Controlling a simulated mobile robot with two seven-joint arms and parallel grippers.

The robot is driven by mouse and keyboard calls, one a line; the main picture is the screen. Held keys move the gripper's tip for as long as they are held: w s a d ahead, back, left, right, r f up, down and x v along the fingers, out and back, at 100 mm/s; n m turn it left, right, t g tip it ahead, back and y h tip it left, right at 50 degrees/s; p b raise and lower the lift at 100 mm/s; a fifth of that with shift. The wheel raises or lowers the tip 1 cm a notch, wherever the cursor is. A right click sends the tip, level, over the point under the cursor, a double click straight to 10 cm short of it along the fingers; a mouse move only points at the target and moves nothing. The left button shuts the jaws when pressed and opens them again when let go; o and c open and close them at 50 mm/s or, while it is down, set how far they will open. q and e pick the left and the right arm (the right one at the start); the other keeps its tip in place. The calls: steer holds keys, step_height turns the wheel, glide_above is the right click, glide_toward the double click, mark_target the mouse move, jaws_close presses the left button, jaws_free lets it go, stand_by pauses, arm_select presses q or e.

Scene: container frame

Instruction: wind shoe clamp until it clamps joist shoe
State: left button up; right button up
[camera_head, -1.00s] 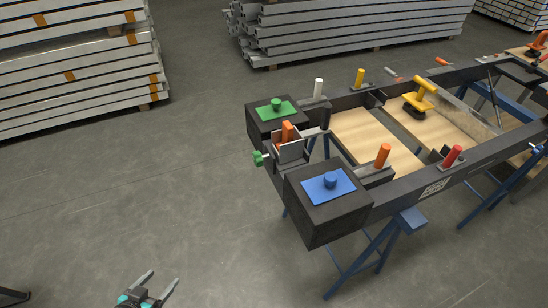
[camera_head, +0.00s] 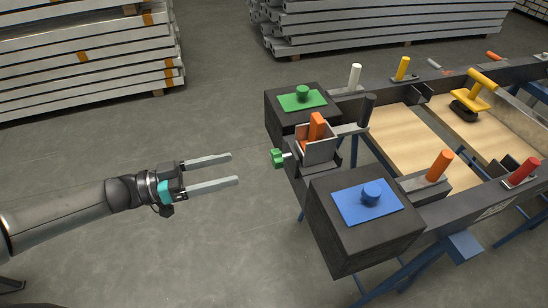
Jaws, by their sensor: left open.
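The shoe clamp shows as a small green knob (camera_head: 278,158) on the left end of the frame, between the two dark corner blocks. Right of it sits the joist shoe (camera_head: 320,151), a grey metal bracket with an orange upright piece (camera_head: 316,127) in it. I cannot tell whether the clamp touches the shoe. My left gripper (camera_head: 235,169) is open and empty. Its two fingers point right toward the green knob, with a gap between fingertips and knob. My right gripper is not in view.
A dark block with a green plate (camera_head: 320,101) stands behind the shoe, and one with a blue plate (camera_head: 343,205) in front. Coloured handles line the frame, including a yellow one (camera_head: 482,78). Stacked metal profiles (camera_head: 90,60) lie at the back left. The floor around my arm is clear.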

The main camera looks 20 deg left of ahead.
mark_target(272, 159)
arm_select(q)
steer(key=b+x, duration=0.2)
steer(key=x, duration=0.7)
steer(key=shift+w+d, duration=0.15)
steer(key=shift+x, duration=0.85)
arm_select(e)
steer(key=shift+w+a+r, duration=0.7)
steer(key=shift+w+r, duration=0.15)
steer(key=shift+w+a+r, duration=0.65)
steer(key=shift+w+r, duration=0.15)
arm_select(q)
jaws_close()
